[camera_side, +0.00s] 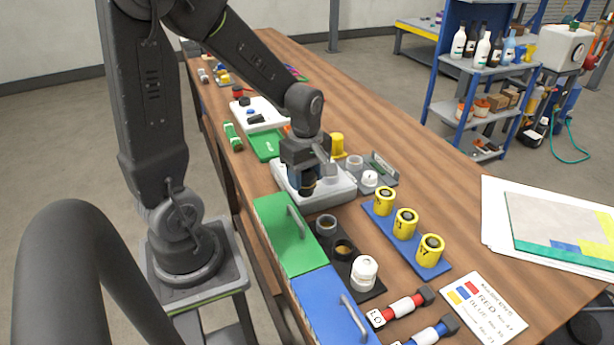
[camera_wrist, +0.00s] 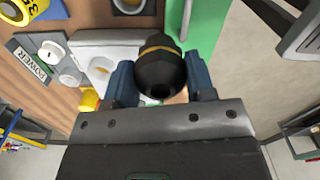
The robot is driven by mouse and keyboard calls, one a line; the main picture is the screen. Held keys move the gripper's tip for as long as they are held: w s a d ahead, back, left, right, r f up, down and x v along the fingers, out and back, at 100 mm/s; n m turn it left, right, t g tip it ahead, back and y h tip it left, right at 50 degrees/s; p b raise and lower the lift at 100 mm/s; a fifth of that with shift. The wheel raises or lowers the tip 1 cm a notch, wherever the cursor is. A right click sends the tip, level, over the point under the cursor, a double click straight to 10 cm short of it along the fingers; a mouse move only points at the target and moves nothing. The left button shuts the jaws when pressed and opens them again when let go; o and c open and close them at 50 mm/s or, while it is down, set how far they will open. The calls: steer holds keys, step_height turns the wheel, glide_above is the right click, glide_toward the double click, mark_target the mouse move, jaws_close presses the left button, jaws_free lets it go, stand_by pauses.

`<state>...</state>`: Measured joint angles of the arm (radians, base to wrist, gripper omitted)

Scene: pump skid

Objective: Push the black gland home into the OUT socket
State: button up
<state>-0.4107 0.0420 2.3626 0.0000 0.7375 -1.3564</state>
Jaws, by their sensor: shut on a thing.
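The black gland (camera_wrist: 160,72), round and dark with a yellow-brown band, is between the two blue fingers of my gripper (camera_wrist: 160,82) in the wrist view. In the side view my gripper (camera_side: 307,178) points down over the pale grey-white housing (camera_side: 338,189), with the gland (camera_side: 307,188) below its fingers. The gland's lower end is low over the housing; I cannot tell whether it touches or sits in a socket. The housing also shows in the wrist view (camera_wrist: 112,50), with a round opening. No OUT label is readable, and my gripper hides part of the housing.
A grey POWER plate (camera_side: 384,160) with white round parts is right of the housing. A black tray (camera_side: 371,288) with ring parts and a white cap is in front. Green (camera_side: 275,235) and blue (camera_side: 320,305) handled lids and a blue rack (camera_side: 423,258) of yellow cylinders stand close by.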

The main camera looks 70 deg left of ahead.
steer(key=w+a+r, duration=0.2)
steer(key=w+a, duration=0.8)
steer(key=w, duration=0.2)
steer(key=shift+s+d+f, duration=0.1)
steer(key=shift+f, duration=1.15)
steer(key=shift+s+f, duration=0.1)
steer(key=shift+f, duration=1.15)
steer(key=shift+f, duration=1.75)
steer(key=o, duration=1.1)
step_height(320, 180, up, 14)
steer(key=shift+f, duration=0.1)
